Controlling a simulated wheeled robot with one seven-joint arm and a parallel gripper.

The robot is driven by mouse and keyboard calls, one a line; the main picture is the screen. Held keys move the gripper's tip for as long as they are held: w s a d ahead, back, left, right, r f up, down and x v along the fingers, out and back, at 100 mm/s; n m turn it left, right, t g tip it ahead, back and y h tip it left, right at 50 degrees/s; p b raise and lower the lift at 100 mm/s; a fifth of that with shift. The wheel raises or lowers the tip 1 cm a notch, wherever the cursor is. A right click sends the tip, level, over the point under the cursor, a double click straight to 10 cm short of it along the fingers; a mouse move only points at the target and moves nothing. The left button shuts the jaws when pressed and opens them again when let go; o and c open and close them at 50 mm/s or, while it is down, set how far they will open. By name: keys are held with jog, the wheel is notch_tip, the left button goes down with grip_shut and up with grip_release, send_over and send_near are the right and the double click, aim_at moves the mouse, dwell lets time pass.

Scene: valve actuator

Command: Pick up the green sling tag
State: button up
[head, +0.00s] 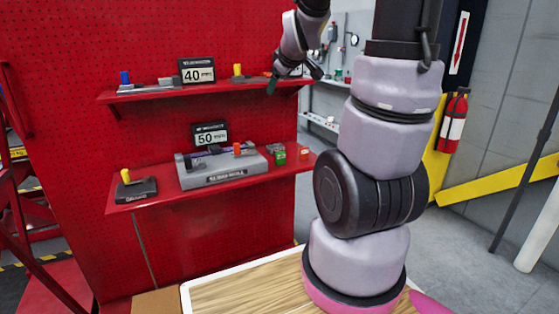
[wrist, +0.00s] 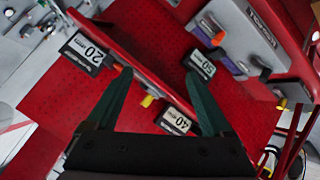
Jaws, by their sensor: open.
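A small green item (head: 279,155) sits on the lower red shelf, right of the grey case. It may be the green sling tag, but it is too small to read. My gripper (head: 293,80) is up at the right end of the upper shelf, above the green item and apart from it. In the wrist view my gripper (wrist: 158,76) shows two dark green fingers spread wide with nothing held between them. I cannot make out the green tag in the wrist view.
The grey case (head: 225,177) fills the lower shelf's middle, with a "50" sign (head: 210,134) behind. An orange-red block (head: 304,153) stands right of the green item. The upper shelf (head: 150,96) overhangs and holds a "40" sign (head: 197,71). A wooden table (head: 240,290) lies below.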

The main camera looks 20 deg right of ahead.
jog(key=w+d+f+n+t+h, duration=0.1)
jog(key=w+d+f+n+t, duration=0.1)
jog(key=w+d+f+n, duration=0.5)
jog(key=n+t, duration=0.2)
jog(key=n, duration=0.3)
send_over(281, 155)
jog(key=s+d, duration=0.2)
jog(key=s, duration=0.1)
notch_tip(281, 155, down, 6)
jog(key=s+a+f+n+t+y, duration=0.1)
jog(key=s+f+n+t+y, duration=0.25)
jog(key=f+n, duration=1.45)
jog(key=w, duration=0.5)
jog(key=shift+a+r, duration=0.2)
jog(key=shift+r, duration=0.05)
jog(key=w, duration=0.4)
jog(key=shift+w+a+f, duration=0.1)
jog(key=shift+a+f, duration=0.1)
jog(key=shift+a, duration=0.1)
jog(key=shift+w, duration=0.55)
grip_shut()
